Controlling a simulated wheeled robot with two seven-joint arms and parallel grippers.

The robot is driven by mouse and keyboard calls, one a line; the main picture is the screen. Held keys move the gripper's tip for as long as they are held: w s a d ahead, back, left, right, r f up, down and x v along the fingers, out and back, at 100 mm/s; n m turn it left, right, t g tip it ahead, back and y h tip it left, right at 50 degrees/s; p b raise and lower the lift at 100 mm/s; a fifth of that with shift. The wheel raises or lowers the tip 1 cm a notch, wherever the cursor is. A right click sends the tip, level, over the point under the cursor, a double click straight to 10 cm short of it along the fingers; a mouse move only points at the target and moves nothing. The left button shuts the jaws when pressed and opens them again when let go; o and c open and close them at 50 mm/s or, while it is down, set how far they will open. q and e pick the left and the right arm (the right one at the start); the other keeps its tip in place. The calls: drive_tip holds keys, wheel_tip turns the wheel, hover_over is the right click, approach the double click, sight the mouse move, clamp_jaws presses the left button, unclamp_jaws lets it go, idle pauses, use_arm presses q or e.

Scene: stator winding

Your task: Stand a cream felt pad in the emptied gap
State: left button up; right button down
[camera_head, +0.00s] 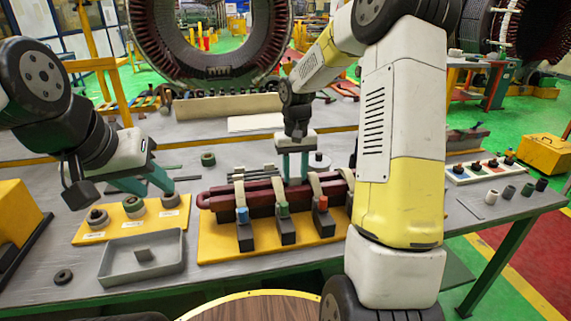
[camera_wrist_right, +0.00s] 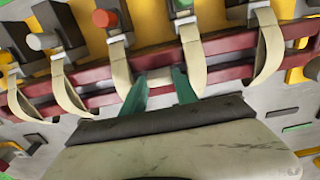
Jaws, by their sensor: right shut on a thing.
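Dark red coil bars (camera_head: 222,203) lie side by side on a yellow board (camera_head: 212,245), with cream straps (camera_head: 240,193) around them. My right gripper (camera_head: 292,180) points down over the middle of the bars, between two straps. In the right wrist view its teal fingers (camera_wrist_right: 161,80) are shut on a small cream pad (camera_wrist_right: 159,77), at the red bars (camera_wrist_right: 215,46). I cannot tell how deep the pad sits between the bars. My left gripper (camera_head: 148,186) is open and empty, above the left yellow board with rings.
Clamps with blue (camera_head: 242,214), green (camera_head: 283,208) and red (camera_head: 323,203) knobs stand along the coil's front. A grey tray (camera_head: 113,280) with a small block (camera_head: 144,255) is at front left. The left board (camera_head: 112,226) holds rings. A parts tray (camera_head: 486,173) stands at right.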

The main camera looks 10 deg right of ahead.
sight(295, 176)
drive_tip(key=c, duration=0.9)
unclamp_jaws()
drive_tip(key=shift+r, duration=0.1)
wheel_tip(295, 176, up, 7)
drive_tip(key=shift+r, duration=0.25)
